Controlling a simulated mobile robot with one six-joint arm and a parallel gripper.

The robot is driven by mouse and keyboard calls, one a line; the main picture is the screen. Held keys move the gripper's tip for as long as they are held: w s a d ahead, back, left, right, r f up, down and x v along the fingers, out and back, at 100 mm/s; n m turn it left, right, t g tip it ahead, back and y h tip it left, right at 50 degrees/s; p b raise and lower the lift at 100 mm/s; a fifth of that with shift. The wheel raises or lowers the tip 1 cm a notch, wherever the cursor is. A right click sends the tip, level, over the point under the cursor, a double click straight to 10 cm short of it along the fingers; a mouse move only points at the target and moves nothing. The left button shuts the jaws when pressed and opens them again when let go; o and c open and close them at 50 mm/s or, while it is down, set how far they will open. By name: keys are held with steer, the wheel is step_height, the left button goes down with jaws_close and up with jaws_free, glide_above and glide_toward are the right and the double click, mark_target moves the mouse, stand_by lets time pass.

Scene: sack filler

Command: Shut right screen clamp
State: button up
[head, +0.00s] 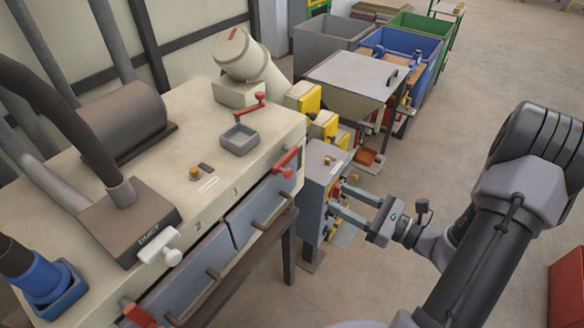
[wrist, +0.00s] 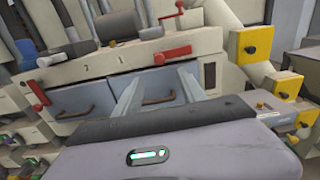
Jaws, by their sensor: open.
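The right screen clamp (head: 287,160) is a red lever on the front top edge of the cream machine, above the right end of the right grey-blue screen drawer (head: 258,208). In the wrist view the red lever (wrist: 172,55) lies nearly level, just beyond my fingertips. Another red clamp (head: 138,315) is at the left drawer; it also shows in the wrist view (wrist: 38,92), sloping. My gripper (head: 340,200) is open and empty, near the grey control box. In the wrist view my gripper (wrist: 158,78) has its two fingers well apart, with nothing between them touching.
A red crank (head: 253,104) and a small grey tray (head: 239,139) are on the machine top. The grey control box (head: 318,190) with yellow parts stands at the machine's right end. Bins (head: 405,50) stand behind.

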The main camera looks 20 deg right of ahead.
mark_target(291, 174)
steer(key=x, duration=1.4)
steer(key=shift+w+a, duration=0.2)
steer(key=shift+a, duration=0.1)
steer(key=shift+c, duration=0.2)
jaws_close()
